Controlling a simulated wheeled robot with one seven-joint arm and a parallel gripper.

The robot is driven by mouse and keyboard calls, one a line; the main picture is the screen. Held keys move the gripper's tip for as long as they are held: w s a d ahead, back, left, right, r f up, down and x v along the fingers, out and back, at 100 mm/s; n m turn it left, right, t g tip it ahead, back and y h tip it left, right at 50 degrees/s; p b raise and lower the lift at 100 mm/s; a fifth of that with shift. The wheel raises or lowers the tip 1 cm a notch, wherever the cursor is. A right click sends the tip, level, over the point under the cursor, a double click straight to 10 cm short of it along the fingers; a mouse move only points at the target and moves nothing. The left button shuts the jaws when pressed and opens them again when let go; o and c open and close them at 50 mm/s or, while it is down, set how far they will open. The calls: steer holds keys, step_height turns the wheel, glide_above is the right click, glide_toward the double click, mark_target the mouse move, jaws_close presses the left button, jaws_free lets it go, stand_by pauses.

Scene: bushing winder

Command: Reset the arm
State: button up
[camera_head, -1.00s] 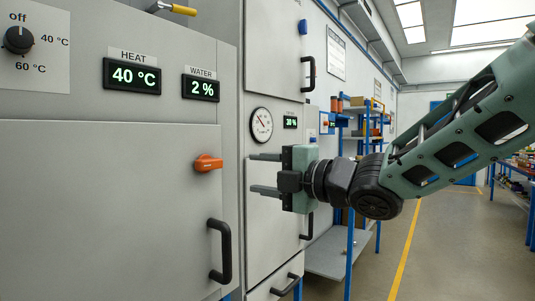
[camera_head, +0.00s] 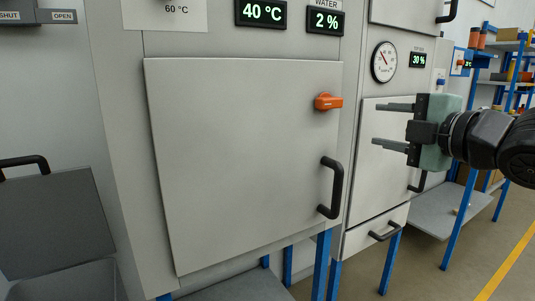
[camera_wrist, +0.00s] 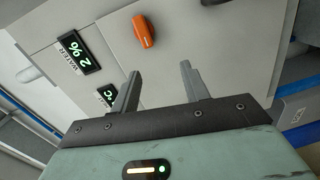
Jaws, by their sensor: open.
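My gripper (camera_head: 392,127) is at the right in the head view, its two grey fingers apart and pointing left, with nothing between them. It is in front of the narrow cabinet, apart from it as far as I can see. In the wrist view my gripper (camera_wrist: 157,90) also shows open and empty. Beyond the fingers there is the orange knob (camera_wrist: 144,31) of the large cabinet door and the WATER display reading 2 % (camera_wrist: 78,52).
The large grey door (camera_head: 240,160) is shut, with a black handle (camera_head: 332,188) and the orange knob (camera_head: 327,102). A round gauge (camera_head: 384,62) is above my gripper. A blue-framed shelf (camera_head: 440,212) stands at the right. An open-lidded grey box (camera_head: 60,225) is at lower left.

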steer(key=s+a+f+m+g+h+p, duration=0.3)
steer(key=s+a+f+m+g+p, duration=0.25)
steer(key=a+f+m+g, duration=0.3)
steer(key=s+a+f+m+g+h+p, duration=0.1)
steer(key=s+f+m+g, duration=0.1)
steer(key=s, duration=0.7)
steer(key=s+a+f+m+g+h+p, duration=0.1)
steer(key=s+f+m+g+h, duration=0.1)
steer(key=s, duration=0.7)
step_height(320, 180, down, 2)
steer(key=m+g, duration=0.1)
steer(key=g, duration=0.2)
steer(key=shift+a+f, duration=0.15)
steer(key=shift+a, duration=0.2)
steer(key=shift+m, duration=0.25)
steer(key=shift+c, duration=0.4)
